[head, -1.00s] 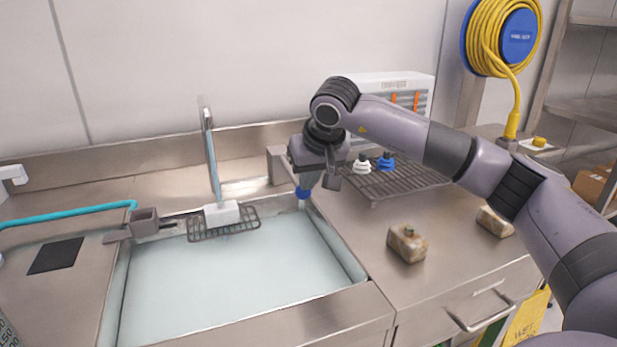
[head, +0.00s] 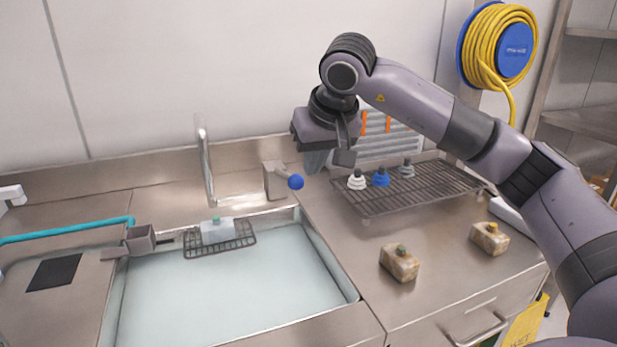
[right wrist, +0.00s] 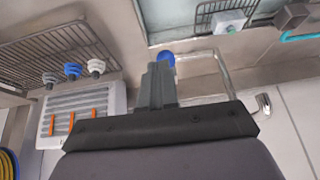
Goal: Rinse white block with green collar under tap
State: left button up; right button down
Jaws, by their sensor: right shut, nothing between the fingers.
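The white block with green collar (head: 218,232) sits on a small wire rack (head: 190,250) at the back of the sink; it also shows in the right wrist view (right wrist: 231,29). The tap (head: 206,170) arches behind it, and no stream shows from its spout. The tap's lever ends in a blue knob (head: 295,181). My right gripper (head: 316,162) is shut and empty, just above and right of the knob. In the right wrist view, the fingertips are close to the knob (right wrist: 166,58); I cannot tell if they touch. My left gripper is out of view.
A wire rack (head: 385,205) with white, blue and grey ribbed cups stands on the right counter. Two dirty brown blocks (head: 400,264) (head: 490,238) lie in front. A teal hose (head: 70,228) and metal box (head: 141,238) are at the left. The sink front is clear.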

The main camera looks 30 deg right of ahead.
jog(key=v, duration=0.3)
jog(key=shift+s, duration=0.15)
dwell(0.5)
